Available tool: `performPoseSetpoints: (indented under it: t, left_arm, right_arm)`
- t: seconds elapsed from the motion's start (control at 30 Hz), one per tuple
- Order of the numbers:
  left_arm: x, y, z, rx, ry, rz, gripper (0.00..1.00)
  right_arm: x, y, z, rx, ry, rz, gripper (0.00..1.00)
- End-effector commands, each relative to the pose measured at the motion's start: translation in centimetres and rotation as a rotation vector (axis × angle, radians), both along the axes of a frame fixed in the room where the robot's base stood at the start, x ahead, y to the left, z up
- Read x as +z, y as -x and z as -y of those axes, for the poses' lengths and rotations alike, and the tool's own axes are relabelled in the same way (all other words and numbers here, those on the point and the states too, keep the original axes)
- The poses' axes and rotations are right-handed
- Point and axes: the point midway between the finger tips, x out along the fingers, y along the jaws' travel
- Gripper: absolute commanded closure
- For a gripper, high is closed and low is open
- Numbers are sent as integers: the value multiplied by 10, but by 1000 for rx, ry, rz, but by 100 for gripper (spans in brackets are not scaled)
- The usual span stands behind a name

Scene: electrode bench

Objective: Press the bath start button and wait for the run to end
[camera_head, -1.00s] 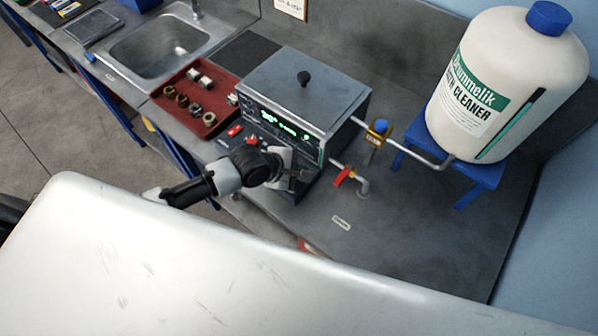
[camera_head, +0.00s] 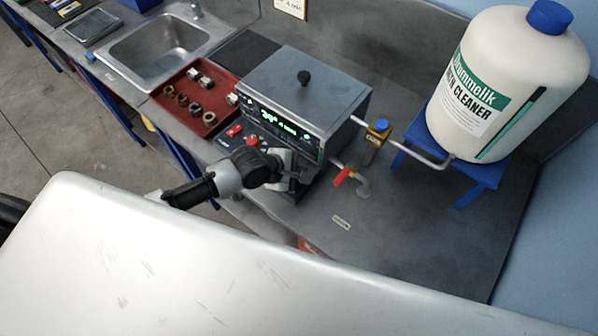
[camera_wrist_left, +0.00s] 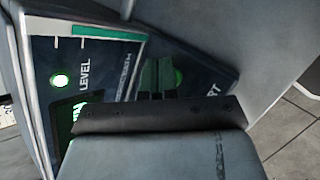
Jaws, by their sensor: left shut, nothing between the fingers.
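The bath (camera_head: 315,88) is a grey metal box with a black-knobbed lid, lid closed, on the bench. Its dark front panel (camera_head: 272,122) has a lit green display, too small to read surely. My left gripper (camera_head: 292,178) is at the lower right of the panel, shut and empty. In the left wrist view the shut fingers (camera_wrist_left: 158,80) are in front of the panel, over a green button (camera_wrist_left: 179,77) that shows only at its edge. Letters "RT" stand beside it. I cannot tell whether the fingers touch the button. A lit green lamp (camera_wrist_left: 59,81) is by "LEVEL".
A red tray (camera_head: 195,102) with several small metal parts lies left of the bath, near the sink (camera_head: 157,50). A red-handled valve (camera_head: 342,177) and a yellow-and-blue valve (camera_head: 378,132) are on the right. A cleaner jug (camera_head: 500,85) stands on a blue stand (camera_head: 470,180).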

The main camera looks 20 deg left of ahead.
Motion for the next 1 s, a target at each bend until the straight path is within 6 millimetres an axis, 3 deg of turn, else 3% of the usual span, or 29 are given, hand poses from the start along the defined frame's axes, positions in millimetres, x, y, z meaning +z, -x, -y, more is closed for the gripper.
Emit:
performPoseSetpoints:
  t: [0.37, 0.7, 1.0]
  left_arm:
    - [-1, 1, 0, 0, -1, -2, 100]
    - [16, 0, 0, -1, 0, -1, 100]
    - [16, 0, 0, -1, 0, -1, 100]
  right_arm:
    - [0, 0, 0, 0, 0, 0, 41]
    - [13, 0, 0, 0, 0, 0, 41]
    - [13, 0, 0, -1, 0, 0, 41]
